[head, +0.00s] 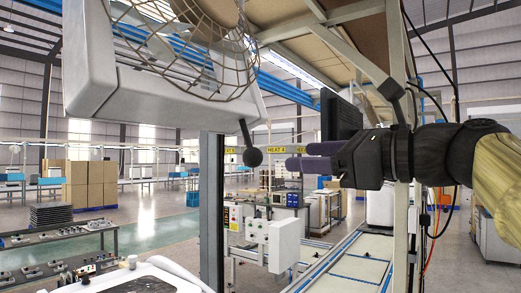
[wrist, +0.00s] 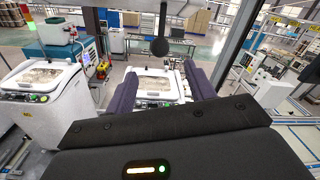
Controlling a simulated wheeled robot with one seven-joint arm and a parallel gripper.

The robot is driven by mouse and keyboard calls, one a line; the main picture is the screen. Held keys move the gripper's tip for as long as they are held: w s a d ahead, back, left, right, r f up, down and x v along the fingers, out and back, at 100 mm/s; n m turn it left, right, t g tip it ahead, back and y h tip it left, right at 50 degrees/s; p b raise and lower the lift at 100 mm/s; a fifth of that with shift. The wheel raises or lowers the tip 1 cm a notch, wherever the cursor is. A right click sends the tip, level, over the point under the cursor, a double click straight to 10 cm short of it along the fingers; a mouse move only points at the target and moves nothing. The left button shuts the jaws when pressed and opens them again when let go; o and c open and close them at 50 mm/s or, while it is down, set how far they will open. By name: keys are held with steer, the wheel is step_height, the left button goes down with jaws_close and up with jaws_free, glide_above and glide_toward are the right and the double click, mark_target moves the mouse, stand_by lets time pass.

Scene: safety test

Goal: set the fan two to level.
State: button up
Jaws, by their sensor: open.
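The fan is a white housing (head: 90,75) with a round wire cage (head: 215,45) at the upper left of the head view. A dark lever with a black ball knob (head: 252,157) hangs down from its right end. The knob also shows at the top middle of the wrist view (wrist: 159,46). My gripper (head: 300,157) is right of the knob at about its height, with purple fingers pointing at it. In the wrist view my gripper (wrist: 160,72) is open and empty, with the knob ahead of the fingertips, apart from them. No fan number is readable.
A dark upright post (head: 211,215) stands below the fan. A pale frame post (head: 398,80) with hanging cables is close to my arm. White machines (wrist: 45,90) stand below. The space between the fingers and the knob looks clear.

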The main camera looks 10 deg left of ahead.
mark_target(261, 155)
steer(key=p+x, duration=0.5)
steer(key=x, duration=0.6)
steer(key=shift+a+r, duration=0.1)
steer(key=shift+w+a, duration=0.2)
steer(key=shift+a, duration=0.15)
jaws_close()
